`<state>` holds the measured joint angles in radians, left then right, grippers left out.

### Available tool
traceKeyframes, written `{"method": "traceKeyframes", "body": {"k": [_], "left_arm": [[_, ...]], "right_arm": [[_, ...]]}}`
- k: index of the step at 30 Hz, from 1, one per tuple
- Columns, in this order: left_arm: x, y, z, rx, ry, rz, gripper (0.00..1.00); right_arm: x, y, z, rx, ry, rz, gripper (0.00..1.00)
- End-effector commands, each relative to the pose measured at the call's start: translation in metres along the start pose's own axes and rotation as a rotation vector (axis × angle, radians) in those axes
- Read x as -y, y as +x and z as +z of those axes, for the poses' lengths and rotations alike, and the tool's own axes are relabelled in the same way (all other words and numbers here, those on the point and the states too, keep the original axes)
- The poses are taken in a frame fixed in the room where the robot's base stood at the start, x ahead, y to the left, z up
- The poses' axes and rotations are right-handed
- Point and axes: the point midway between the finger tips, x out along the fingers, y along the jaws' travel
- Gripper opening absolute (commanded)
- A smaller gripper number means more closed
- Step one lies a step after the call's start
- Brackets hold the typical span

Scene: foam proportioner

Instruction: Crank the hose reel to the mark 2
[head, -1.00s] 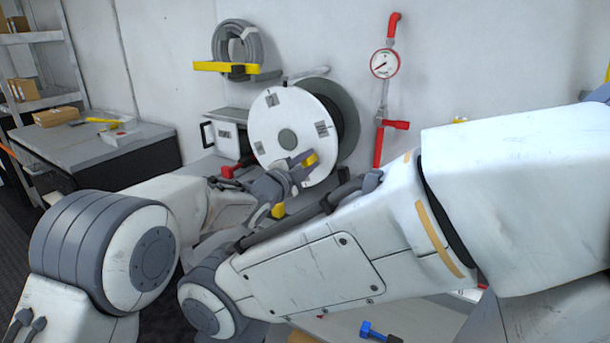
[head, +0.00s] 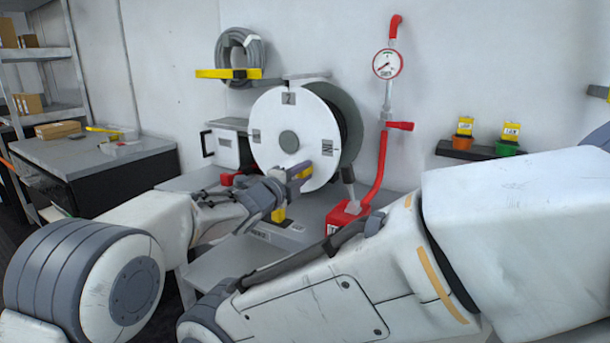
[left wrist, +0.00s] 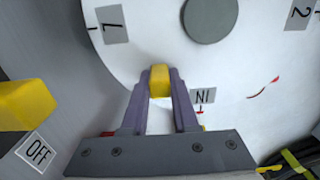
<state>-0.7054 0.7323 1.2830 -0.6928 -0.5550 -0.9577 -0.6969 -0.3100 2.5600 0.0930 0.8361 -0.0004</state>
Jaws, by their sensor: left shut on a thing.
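The hose reel (head: 270,160) faces me as a white disc with a grey hub and label plates. The plate marked 2 (head: 288,98) is at its top in the head view, and the plate at the right (head: 327,147) reads IN in the left wrist view (left wrist: 203,96). My left gripper (head: 296,172) is at the disc's lower right. It is shut on the yellow crank handle (left wrist: 160,80), which shows between the fingertips in the left wrist view. My right arm crosses the foreground; its gripper is out of view.
A yellow block (left wrist: 25,105) beside an OFF label is close to the left gripper. A red pipe with a gauge (head: 387,64) rises right of the reel. A coiled hose (head: 238,50) hangs above left. A shelf with two yellow-topped containers (head: 478,151) is at right.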

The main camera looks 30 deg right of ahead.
Motion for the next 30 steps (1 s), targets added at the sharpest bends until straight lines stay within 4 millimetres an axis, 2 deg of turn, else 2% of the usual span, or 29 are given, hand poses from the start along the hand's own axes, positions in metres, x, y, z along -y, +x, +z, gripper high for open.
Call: {"method": "traceKeyframes", "body": {"k": [7,8,9,10,22,26,30], "left_arm": [[-0.004,0.000,-0.001,-0.001,0.000,0.007,0.00],[-0.004,0.000,-0.001,-0.001,-0.001,0.007,0.39],[-0.003,0.000,-0.001,-0.001,-0.001,0.006,0.54],[-0.003,0.000,-0.001,-0.001,-0.001,0.006,0.57],[-0.001,-0.005,0.000,0.000,-0.002,0.001,0.57],[-0.001,-0.019,0.000,0.001,-0.001,0.002,0.57],[-0.001,-0.044,0.001,0.001,-0.001,0.001,0.57]], "right_arm": [[0.000,0.000,0.000,0.000,0.000,0.000,0.62],[0.000,0.000,0.000,0.000,0.000,0.000,0.62],[0.000,0.000,0.000,0.000,0.000,0.000,0.62],[0.000,0.000,0.000,0.000,0.000,0.000,0.62],[0.000,0.002,0.000,0.000,0.000,0.000,0.62],[0.000,0.005,0.000,0.000,0.000,0.000,0.62],[-0.001,0.009,0.001,0.000,0.000,0.000,0.62]]}}
